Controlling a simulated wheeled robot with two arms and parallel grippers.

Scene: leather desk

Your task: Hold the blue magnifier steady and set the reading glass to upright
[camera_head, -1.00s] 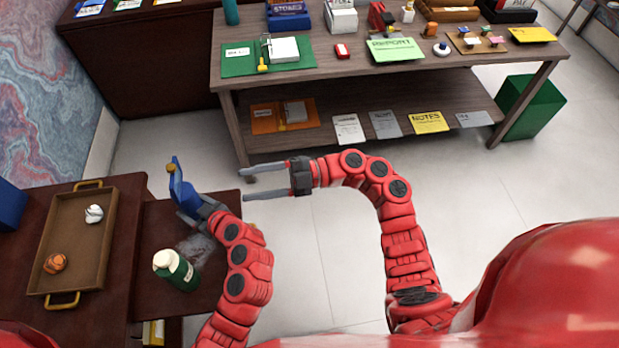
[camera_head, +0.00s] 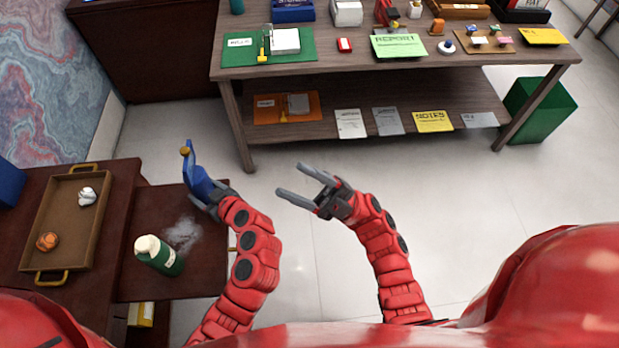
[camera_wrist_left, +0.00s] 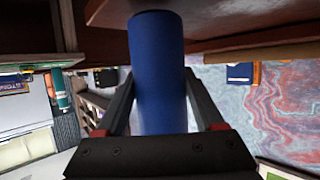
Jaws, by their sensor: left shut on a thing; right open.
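The blue magnifier (camera_head: 196,172) is in the head view at the left, above the far edge of the brown side table. It has a yellow-brown knob at its upper end. My left gripper (camera_head: 212,198) is shut on its lower part. In the left wrist view the magnifier (camera_wrist_left: 158,70) shows as a blue cylinder between the fingers of my left gripper (camera_wrist_left: 160,105). My right gripper (camera_head: 300,182) is open and empty over the floor, to the right of the magnifier and apart from it.
A wooden desk (camera_head: 350,70) with papers stands behind. Floor is free between.

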